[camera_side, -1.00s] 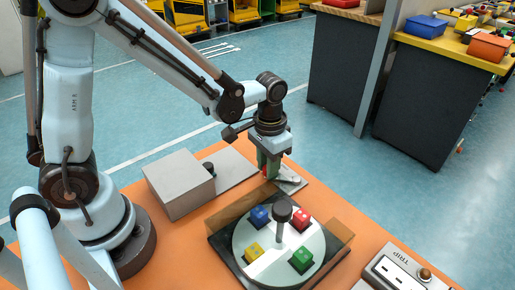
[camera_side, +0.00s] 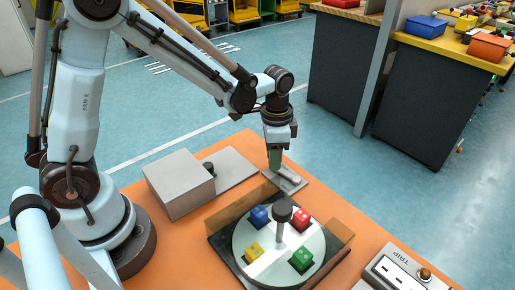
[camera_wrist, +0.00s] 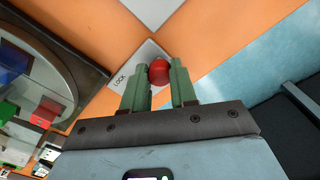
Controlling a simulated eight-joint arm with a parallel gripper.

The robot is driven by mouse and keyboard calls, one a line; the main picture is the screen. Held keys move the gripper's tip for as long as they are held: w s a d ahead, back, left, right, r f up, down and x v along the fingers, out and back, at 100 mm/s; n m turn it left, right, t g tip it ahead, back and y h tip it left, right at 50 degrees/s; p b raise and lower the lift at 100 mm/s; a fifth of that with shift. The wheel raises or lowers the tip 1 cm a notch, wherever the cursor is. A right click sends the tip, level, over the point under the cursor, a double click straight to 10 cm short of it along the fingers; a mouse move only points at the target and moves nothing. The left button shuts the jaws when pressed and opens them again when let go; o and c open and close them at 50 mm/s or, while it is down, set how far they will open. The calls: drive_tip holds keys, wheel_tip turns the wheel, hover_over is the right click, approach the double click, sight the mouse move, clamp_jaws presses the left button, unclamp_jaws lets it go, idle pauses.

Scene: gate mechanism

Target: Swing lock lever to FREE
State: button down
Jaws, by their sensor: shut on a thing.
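The lock lever's red ball knob (camera_wrist: 159,71) shows in the wrist view between the two green fingers of my gripper (camera_wrist: 160,76). My gripper is shut on this knob. The knob sits over a light grey plate (camera_wrist: 119,93) marked LOCK, and the word lies to the left of the fingers. In the side view my gripper (camera_side: 275,160) points down over the lever plate (camera_side: 292,182) at the back edge of the orange table. The knob is hidden there behind the fingers, and the FREE mark is not readable.
A round turntable (camera_side: 258,270) with several coloured blocks and a dark central post (camera_side: 282,211) stands in front of the lever plate. A grey box (camera_side: 178,184) stands to the left. A TRIP panel (camera_side: 385,272) is at front right.

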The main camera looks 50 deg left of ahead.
drive_tip(key=shift+w+m, duration=0.6)
drive_tip(key=shift+m, duration=0.4)
drive_tip(key=shift+w, duration=0.1)
drive_tip(key=c, duration=0.9)
unclamp_jaws()
drive_tip(key=shift+r, duration=0.1)
wheel_tip(320, 180, up, 12)
drive_tip(key=shift+f, duration=0.1)
drive_tip(key=s+a+n+t, duration=0.1)
drive_tip(key=s+n+t, duration=0.1)
drive_tip(key=s+n, duration=0.1)
drive_tip(key=s+a+n+t, duration=0.1)
drive_tip(key=s+n+t, duration=0.1)
drive_tip(key=s+n, duration=0.1)
drive_tip(key=s+a+n+t, duration=0.1)
drive_tip(key=s+n+t, duration=0.2)
drive_tip(key=s, duration=0.1)
drive_tip(key=shift+s+a+f, duration=0.2)
drive_tip(key=shift+s+a, duration=0.2)
